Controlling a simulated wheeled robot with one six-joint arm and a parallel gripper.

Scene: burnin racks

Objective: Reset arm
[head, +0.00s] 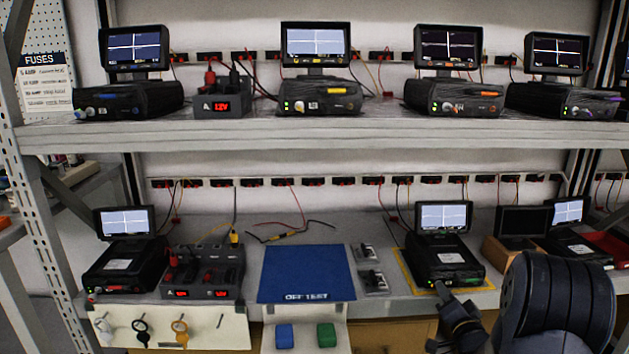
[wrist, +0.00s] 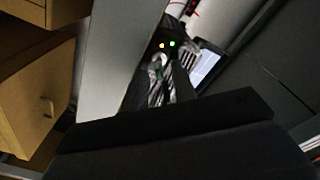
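My arm shows at the lower right of the head view, dark and folded, with my gripper (head: 445,295) at its left end. The gripper is just in front of a black tester unit (head: 447,258) with a lit screen, which stands in a yellow-outlined spot on the lower shelf. In the wrist view a wide dark part of mine fills the bottom.
A blue "OFF TEST" mat (head: 305,275) lies at the lower shelf's middle, with blue (head: 284,336) and green (head: 326,335) blocks below it. Another tester (head: 125,262) and a power supply (head: 203,272) stand left. The upper shelf (head: 330,136) holds several testers. Wooden drawers (wrist: 38,95) show in the wrist view.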

